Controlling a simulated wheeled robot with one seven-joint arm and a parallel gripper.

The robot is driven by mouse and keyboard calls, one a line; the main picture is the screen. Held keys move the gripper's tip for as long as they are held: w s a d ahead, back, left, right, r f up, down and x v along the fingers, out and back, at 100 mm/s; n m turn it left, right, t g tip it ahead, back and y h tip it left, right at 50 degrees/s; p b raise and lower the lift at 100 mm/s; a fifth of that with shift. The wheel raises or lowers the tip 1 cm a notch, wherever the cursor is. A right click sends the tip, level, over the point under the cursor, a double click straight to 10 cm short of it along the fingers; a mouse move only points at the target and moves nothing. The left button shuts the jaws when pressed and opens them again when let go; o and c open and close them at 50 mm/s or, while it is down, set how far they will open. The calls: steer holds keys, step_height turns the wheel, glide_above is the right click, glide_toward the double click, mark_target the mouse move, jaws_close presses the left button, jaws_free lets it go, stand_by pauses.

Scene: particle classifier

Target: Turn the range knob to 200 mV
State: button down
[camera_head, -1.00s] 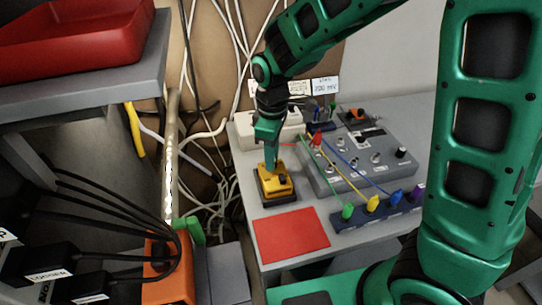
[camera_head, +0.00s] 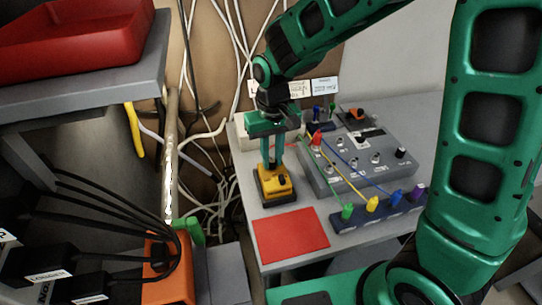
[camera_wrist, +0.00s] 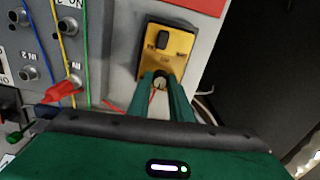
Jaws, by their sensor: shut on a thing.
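A yellow box (camera_head: 278,187) on a black base stands at the table's left side. Its top also shows in the wrist view (camera_wrist: 181,46), with a black part (camera_wrist: 162,40) and small markings I cannot read. My gripper (camera_head: 271,166) points down at the back end of this box. In the wrist view my gripper (camera_wrist: 160,84) is shut on a small round knob (camera_wrist: 160,83) at the box's end. The fingers hide most of the knob, and I cannot read its setting.
A grey panel (camera_head: 330,180) with sockets, a black knob (camera_head: 401,152) and coloured cables stands right of the box. A red sheet (camera_head: 291,235) lies in front. A socket strip (camera_head: 345,222) with coloured plugs is near the front edge. White label cards (camera_head: 324,86) stand behind.

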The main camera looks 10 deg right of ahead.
mark_target(272, 160)
steer(key=shift+m, duration=1.6)
steer(key=c, duration=1.6)
jaws_free()
step_height(272, 160, up, 11)
steer(key=shift+f, duration=0.15)
